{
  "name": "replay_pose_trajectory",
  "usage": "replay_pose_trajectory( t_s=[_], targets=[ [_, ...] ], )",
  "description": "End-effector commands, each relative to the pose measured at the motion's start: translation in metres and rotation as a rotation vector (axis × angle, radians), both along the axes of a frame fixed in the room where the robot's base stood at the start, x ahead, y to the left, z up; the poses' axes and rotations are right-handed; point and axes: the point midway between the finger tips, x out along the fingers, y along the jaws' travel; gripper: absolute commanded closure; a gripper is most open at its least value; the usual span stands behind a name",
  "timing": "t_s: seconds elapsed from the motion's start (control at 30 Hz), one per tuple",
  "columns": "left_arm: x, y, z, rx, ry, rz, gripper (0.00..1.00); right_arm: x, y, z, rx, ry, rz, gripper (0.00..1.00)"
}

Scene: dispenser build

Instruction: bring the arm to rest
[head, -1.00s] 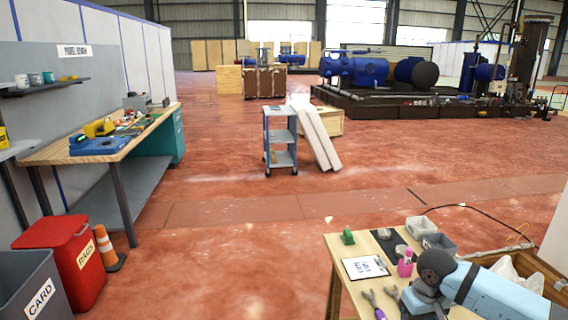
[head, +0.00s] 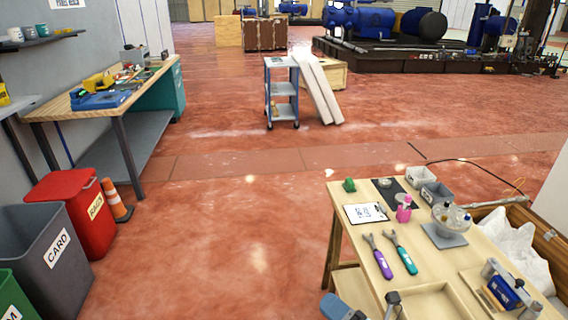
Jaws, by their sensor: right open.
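My right gripper (head: 391,300) shows only in part at the bottom edge of the head view, by the near side of the wooden workbench (head: 432,273). Its jaws are open, and I see nothing held in them. Most of the right arm is out of the picture. My left gripper is not in view.
The bench holds a clipboard (head: 365,213), a pink bottle (head: 404,209), purple-handled (head: 381,262) and teal-handled (head: 404,257) tools, grey bins (head: 436,194) and a blue device (head: 503,292). A red bin (head: 72,205) stands at left. Red floor between is clear.

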Motion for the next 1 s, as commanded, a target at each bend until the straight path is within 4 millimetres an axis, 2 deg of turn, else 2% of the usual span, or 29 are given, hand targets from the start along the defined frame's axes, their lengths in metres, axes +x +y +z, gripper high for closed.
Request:
replay_pose_trajectory(
  t_s=[0.03,0.1,0.2,0.4,0.57,0.6,0.77,1.0],
  targets=[
    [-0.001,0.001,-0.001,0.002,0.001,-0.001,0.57,-0.006,-0.014,-0.017,0.17,0.22,-0.077,0.5],
    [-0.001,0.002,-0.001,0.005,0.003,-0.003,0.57,-0.014,-0.034,-0.042,0.415,0.515,-0.178,0.5],
    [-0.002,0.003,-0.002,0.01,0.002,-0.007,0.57,-0.034,-0.058,-0.08,0.721,0.857,-0.308,0.5],
    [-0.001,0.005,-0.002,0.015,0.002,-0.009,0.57,-0.091,-0.085,-0.144,1.216,1.345,-0.532,0.5],
    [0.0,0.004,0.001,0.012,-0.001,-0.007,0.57,-0.142,-0.093,-0.177,1.545,1.622,-0.698,0.5],
    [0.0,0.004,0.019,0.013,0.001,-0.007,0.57,-0.136,-0.094,-0.156,1.522,1.601,-0.681,0.5],
    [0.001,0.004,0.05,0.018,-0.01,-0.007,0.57,-0.136,-0.096,-0.128,1.504,1.587,-0.678,0.5],
    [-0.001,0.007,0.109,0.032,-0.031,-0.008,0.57,-0.139,-0.1,-0.07,1.483,1.568,-0.676,0.5]
  ],
)
